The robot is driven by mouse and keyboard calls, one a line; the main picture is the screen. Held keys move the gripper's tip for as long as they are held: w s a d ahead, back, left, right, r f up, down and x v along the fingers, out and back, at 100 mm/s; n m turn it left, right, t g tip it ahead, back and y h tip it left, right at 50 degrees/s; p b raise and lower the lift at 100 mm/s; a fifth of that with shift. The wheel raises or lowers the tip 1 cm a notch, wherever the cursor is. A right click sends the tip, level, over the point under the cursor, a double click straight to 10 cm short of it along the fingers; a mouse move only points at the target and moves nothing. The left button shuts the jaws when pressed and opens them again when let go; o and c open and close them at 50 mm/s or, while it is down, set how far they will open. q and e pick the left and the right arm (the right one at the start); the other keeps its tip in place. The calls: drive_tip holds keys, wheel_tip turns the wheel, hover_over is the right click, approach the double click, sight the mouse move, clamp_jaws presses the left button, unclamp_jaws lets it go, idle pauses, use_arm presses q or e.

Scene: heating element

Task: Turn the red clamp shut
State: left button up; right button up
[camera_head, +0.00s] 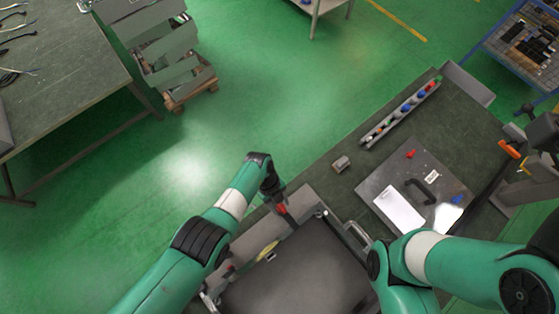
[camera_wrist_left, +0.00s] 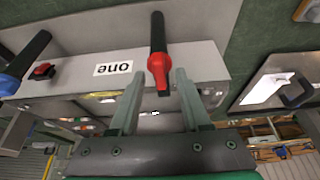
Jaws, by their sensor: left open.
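The red clamp (camera_wrist_left: 159,66), a red piece with a black handle, stands at the edge of a grey panel marked "one" in the left wrist view. A bit of red also shows below my left gripper in the head view (camera_head: 281,209). My left gripper (camera_wrist_left: 157,82) is open, its two fingers apart on either side of the red piece. I cannot tell whether either finger touches it. In the head view the left gripper (camera_head: 272,188) points down at the fixture's upper edge. My right arm shows at lower right; its gripper is out of sight.
A blue clamp (camera_wrist_left: 20,65) with a black handle and a red knob (camera_wrist_left: 42,71) sit left on the panel. A dark plate (camera_head: 300,270) fills the fixture. A grey board (camera_head: 385,180) with paper and a black handle lies on the bench, near a parts rail (camera_head: 402,112).

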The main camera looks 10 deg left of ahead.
use_arm(q)
drive_tip(key=p+v, duration=0.5)
drive_tip(key=v, duration=0.6)
drive_tip(key=shift+r, duration=0.3)
drive_tip(key=shift+w+a, duration=0.1)
drive_tip(key=shift+w, duration=0.05)
